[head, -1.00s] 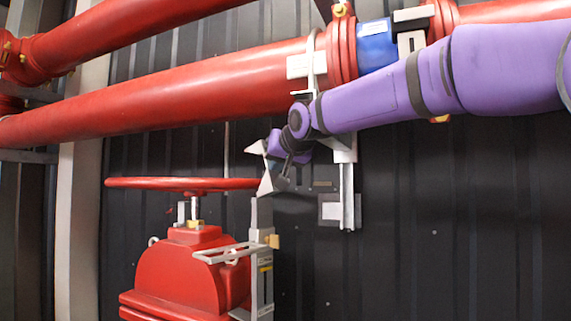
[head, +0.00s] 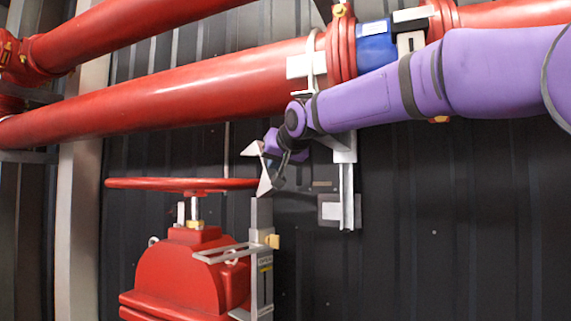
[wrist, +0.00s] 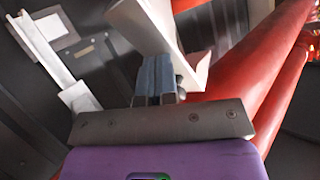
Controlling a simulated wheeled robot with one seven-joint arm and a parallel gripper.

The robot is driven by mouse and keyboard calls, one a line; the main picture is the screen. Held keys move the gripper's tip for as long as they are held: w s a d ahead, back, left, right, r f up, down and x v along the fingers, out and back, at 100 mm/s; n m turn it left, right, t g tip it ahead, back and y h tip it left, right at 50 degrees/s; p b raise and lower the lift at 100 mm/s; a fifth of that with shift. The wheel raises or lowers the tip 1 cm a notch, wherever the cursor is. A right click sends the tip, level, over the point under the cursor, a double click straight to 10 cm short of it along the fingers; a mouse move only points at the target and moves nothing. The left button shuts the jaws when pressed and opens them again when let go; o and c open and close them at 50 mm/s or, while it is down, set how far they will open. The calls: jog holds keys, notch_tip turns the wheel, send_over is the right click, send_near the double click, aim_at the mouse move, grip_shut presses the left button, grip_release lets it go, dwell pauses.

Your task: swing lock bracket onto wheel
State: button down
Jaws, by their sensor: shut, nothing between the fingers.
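The red handwheel (head: 150,184) lies level above the red valve body (head: 185,272) in the head view. The grey lock bracket (head: 262,275) stands upright at the valve's right side, with a pale loop-shaped arm (head: 220,254) reaching left below the wheel. My gripper (head: 258,168) is at the wheel's right rim, above the bracket's top; I cannot tell whether it touches the rim. In the wrist view, its blue-grey fingers (wrist: 155,78) are together and hold nothing. A pale angled piece (wrist: 160,35) shows beyond them; I cannot tell what it is.
A large red pipe (head: 170,95) runs above the wheel, with a blue band (head: 375,45) at right. A pale pipe support with a wall plate (head: 330,212) stands right of my gripper. Dark ribbed wall (head: 420,230) is behind. The lower right is clear.

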jog(key=shift+w+a, duration=0.75)
jog(key=shift+a, duration=0.3)
dwell(1.4)
jog(key=shift+w+a+r, duration=0.45)
jog(key=shift+a+r, duration=0.05)
dwell(1.0)
jog(key=s+d+f, duration=0.3)
jog(key=s+d, duration=0.3)
jog(key=d, duration=0.2)
jog(key=shift+s+d, duration=0.3)
jog(key=shift+s, duration=0.1)
dwell(1.4)
jog(key=shift+s+d+f, duration=0.25)
jog(key=shift+s+d, duration=0.25)
jog(key=shift+d, duration=0.1)
jog(key=shift+s+d+f, duration=0.2)
jog(key=shift+s+d, duration=0.25)
jog(key=shift+d, duration=0.2)
jog(key=shift+s+d+f, duration=0.25)
jog(key=shift+s+d, duration=0.25)
jog(key=shift+d, duration=0.1)
